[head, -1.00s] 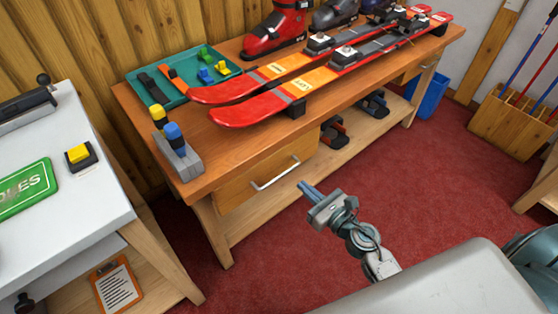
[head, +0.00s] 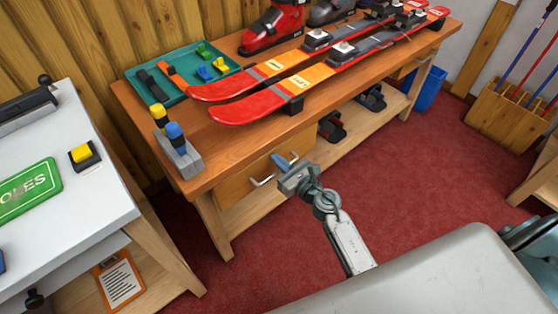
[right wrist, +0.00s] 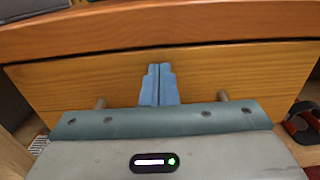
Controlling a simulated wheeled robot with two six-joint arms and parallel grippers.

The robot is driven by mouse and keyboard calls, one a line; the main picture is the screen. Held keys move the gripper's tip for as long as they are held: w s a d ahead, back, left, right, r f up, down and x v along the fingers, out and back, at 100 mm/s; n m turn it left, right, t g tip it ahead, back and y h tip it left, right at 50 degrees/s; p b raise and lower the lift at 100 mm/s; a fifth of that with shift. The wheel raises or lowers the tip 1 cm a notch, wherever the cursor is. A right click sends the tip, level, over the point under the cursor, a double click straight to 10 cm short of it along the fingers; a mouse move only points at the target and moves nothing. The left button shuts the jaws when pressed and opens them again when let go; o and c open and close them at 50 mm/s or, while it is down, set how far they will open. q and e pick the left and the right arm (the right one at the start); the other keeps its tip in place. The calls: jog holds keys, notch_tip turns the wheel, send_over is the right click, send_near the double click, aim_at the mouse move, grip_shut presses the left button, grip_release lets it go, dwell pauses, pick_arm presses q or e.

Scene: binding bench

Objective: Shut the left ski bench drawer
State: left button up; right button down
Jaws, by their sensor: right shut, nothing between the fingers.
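The left drawer (head: 232,187) of the ski bench is a wooden front with a metal bar handle (head: 262,182), under the left part of the bench top. How far it stands out is hard to tell. My right gripper (head: 283,160) is shut and empty, with its blue fingers at the drawer front. In the right wrist view the fingers (right wrist: 158,70) point at the middle of the drawer front (right wrist: 210,65), between the two handle posts (right wrist: 101,103). The handle bar is hidden there by my gripper body. Contact cannot be told. My left gripper is not in view.
The bench top (head: 210,147) carries red skis (head: 260,104), boots (head: 275,28) and a teal tray (head: 205,88). The right drawer (head: 412,68) is farther along. A white table (head: 85,215) stands left. Red carpet is clear before the bench.

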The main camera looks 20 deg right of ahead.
aim_at(270, 151)
jog(key=x, duration=0.4)
jog(key=shift+w, duration=0.1)
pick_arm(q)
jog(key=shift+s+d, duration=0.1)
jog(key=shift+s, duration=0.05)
pick_arm(e)
jog(key=shift+w+r, duration=0.1)
jog(key=shift+r, duration=0.15)
